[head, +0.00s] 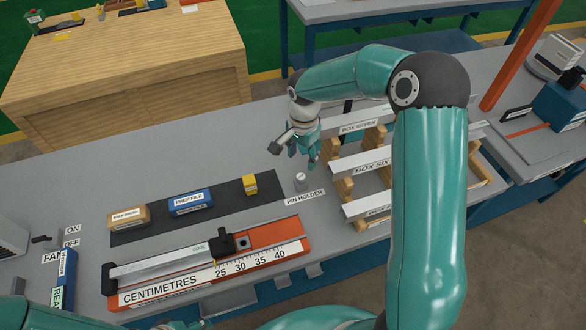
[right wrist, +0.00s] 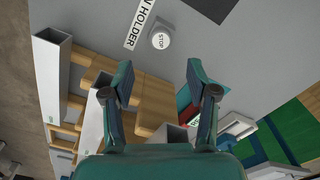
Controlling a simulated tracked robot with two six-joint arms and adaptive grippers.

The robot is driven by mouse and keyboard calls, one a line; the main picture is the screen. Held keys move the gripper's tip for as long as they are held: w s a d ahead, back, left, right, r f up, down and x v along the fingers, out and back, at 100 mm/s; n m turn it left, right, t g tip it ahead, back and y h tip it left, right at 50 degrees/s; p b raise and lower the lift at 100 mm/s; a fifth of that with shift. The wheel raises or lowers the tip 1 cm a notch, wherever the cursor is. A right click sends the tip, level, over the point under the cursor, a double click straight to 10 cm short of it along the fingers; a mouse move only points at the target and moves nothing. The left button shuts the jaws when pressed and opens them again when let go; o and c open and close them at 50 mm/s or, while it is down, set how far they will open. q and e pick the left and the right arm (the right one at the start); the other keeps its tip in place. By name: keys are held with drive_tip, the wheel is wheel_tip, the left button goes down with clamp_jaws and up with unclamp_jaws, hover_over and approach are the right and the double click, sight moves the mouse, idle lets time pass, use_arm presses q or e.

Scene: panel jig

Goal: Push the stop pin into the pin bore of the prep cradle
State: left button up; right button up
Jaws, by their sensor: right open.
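The stop pin (head: 300,179) stands upright at the pin holder, next to the label PIN HOLDER. Its pale round cap marked STOP (right wrist: 161,39) shows in the right wrist view, just beyond the fingertips. My right gripper (head: 297,150) is open and empty above and behind the pin; its spread fingers (right wrist: 159,68) touch nothing that I can see. The prep cradle (head: 288,234), orange with a centimetre scale, lies at the front of the bench. A silver bar and a black clamp sit on it. A dark round hole, apparently the pin bore (head: 243,242), is beside the clamp. My left gripper is out of view.
A dark mat (head: 150,230) holds a tan box (head: 128,217), a blue PREP FILE box (head: 190,203) and a small yellow block (head: 249,184). A wooden rack with labelled metal channels (head: 370,165) stands right of the pin. Grey bench between pin and cradle is clear.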

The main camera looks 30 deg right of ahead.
sight(301, 176)
drive_tip(key=shift+w, duration=0.2)
drive_tip(key=shift+s, duration=0.1)
drive_tip(key=shift+f, duration=0.1)
wheel_tip(301, 176, down, 8)
drive_tip(key=b, duration=0.5)
drive_tip(key=shift+r, duration=0.25)
drive_tip(key=shift+f+b, duration=0.7)
drive_tip(key=shift+b, duration=0.15)
drive_tip(key=shift+b, duration=0.55)
idle(0.4)
